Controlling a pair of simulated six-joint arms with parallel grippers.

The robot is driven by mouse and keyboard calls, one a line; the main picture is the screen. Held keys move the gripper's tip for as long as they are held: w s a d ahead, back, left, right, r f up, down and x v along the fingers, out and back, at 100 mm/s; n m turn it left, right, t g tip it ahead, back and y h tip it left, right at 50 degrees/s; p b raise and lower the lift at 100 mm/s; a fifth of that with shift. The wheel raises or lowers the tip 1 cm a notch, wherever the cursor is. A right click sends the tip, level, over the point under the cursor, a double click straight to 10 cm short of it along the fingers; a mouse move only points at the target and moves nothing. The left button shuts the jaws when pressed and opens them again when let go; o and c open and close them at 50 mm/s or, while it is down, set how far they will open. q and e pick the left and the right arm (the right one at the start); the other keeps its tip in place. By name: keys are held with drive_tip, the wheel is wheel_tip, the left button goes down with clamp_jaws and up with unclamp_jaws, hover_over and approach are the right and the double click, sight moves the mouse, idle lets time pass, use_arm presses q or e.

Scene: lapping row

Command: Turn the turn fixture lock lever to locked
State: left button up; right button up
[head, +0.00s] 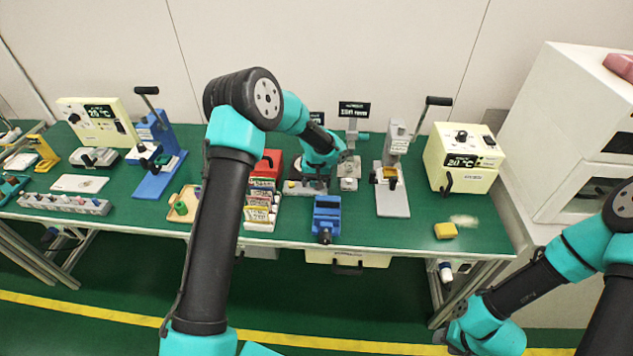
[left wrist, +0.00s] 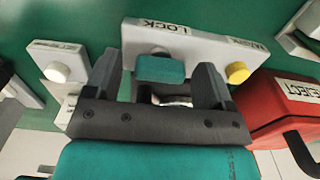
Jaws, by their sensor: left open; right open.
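The turn fixture (left wrist: 200,45) is a pale grey block labelled LOCK, with a yellow knob (left wrist: 238,72) on its right side in the left wrist view. A teal lever handle (left wrist: 160,68) sits near the LOCK label. My left gripper (left wrist: 158,78) is open, with one finger on each side of the handle; I cannot tell whether they touch it. In the head view the fixture (head: 296,187) is partly covered by my left wrist, and its lever is hidden. My right gripper (head: 443,337) is at the lower right, low in front of the bench and far from the fixture.
A red EJECT box (left wrist: 285,105) is close on the right in the left wrist view. A blue vise (head: 327,215) stands in front of the fixture. A lever press (head: 393,190) stands to its right. A yellow block (head: 446,230) lies near the bench's right front.

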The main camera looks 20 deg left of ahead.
use_arm(q)
drive_tip(key=shift+c, duration=0.3)
drive_tip(key=c, duration=0.9)
